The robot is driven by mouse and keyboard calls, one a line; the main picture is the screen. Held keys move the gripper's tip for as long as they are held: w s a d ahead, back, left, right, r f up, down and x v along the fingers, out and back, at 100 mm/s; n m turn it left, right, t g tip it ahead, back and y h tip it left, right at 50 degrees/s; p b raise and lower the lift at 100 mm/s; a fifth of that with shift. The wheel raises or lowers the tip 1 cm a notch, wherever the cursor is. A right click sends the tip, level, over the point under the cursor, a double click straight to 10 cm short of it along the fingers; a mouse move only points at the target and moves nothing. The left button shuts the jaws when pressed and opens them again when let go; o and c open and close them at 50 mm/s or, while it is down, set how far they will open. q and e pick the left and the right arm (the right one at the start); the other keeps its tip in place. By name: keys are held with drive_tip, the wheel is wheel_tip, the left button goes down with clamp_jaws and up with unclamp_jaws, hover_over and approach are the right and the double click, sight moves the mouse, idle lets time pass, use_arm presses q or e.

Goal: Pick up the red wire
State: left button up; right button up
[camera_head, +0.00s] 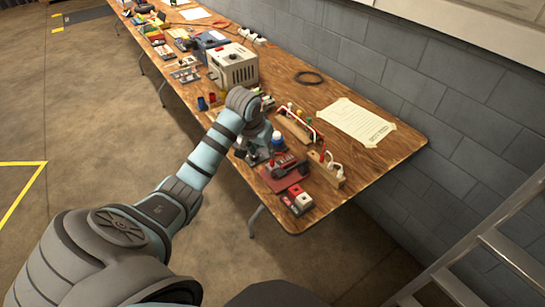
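A red wire (310,127) arches over a wooden strip with colored posts, near the right end of the workbench. My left arm reaches in from the lower left. Its gripper (290,167) is low over the bench, to the left of and nearer than the red wire, with a gap between them. The dark fingers sit over a reddish board (283,180) and blend with the dark parts there, so their opening is unclear. I see nothing clearly held. My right gripper is out of view.
The wooden workbench (390,150) runs to the upper left along a grey block wall. A beige box (234,65), a black cable ring (309,78) and a paper sheet (357,121) lie on it. A red-and-white block (297,200) sits at the front edge. A ladder (510,250) stands lower right.

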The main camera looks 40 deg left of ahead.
sight(272, 160)
use_arm(q)
drive_tip(key=shift+n, duration=0.3)
drive_tip(key=b+x, duration=0.1)
drive_tip(key=x, duration=0.3)
drive_tip(key=w+b+x, duration=0.1)
drive_tip(key=b+x, duration=0.1)
drive_tip(key=x, duration=0.2)
drive_tip(key=w+b+x, duration=0.1)
drive_tip(key=x, duration=0.4)
drive_tip(key=shift+s+a+r+b, duration=0.1)
drive_tip(key=shift+a+r+b, duration=0.2)
drive_tip(key=shift+r, duration=0.1)
drive_tip(key=shift+r, duration=0.1)
clamp_jaws()
